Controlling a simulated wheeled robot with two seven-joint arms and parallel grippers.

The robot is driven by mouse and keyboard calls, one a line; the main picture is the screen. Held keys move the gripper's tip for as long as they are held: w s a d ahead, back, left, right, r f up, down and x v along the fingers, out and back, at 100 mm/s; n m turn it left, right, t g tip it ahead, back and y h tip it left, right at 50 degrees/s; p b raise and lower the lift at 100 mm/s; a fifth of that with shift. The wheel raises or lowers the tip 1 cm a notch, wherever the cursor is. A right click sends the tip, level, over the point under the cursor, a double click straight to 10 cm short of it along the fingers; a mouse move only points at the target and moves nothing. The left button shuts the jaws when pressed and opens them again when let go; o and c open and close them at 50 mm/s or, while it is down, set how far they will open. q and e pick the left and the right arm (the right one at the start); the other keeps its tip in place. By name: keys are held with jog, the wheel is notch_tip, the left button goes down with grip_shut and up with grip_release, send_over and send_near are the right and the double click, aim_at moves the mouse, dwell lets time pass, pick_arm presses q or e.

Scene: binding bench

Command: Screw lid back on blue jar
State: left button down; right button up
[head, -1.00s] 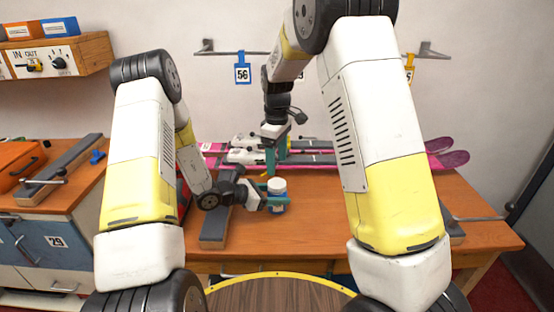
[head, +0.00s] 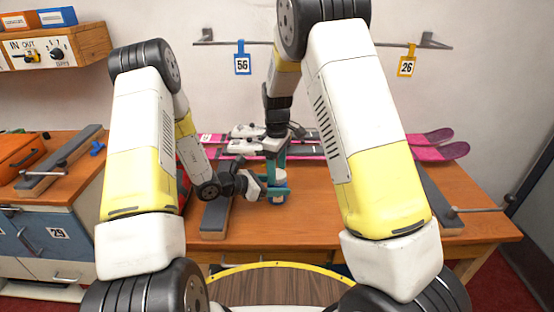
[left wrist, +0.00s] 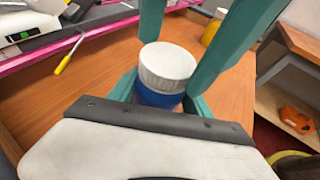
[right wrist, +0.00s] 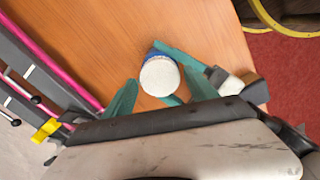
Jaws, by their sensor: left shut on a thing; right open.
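The blue jar (left wrist: 160,97) stands upright with its ribbed white lid (left wrist: 167,62) resting on top; I cannot tell whether the lid is threaded. My left gripper (left wrist: 165,100) is shut around the jar's blue body from the side. The lid also shows from above in the right wrist view (right wrist: 159,76), with a blue edge of the jar (right wrist: 154,52) behind it. My right gripper (right wrist: 160,88) is open and points down, its teal fingers on either side of the lid without visibly gripping it. In the head view, the right gripper (head: 278,180) largely hides the lid.
Pink skis (head: 430,145) lie along the back of the orange-brown bench (head: 330,215). A grey bar (head: 215,215) lies left of the jar. A yellow-handled tool (left wrist: 63,65) lies near the skis. Bench space right of the jar is clear.

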jog(key=shift+f, duration=0.45)
jog(key=c, duration=1.3)
jog(key=m, duration=0.7)
jog(key=shift+m, duration=0.3)
jog(key=m, duration=0.7)
jog(key=o, duration=1.6)
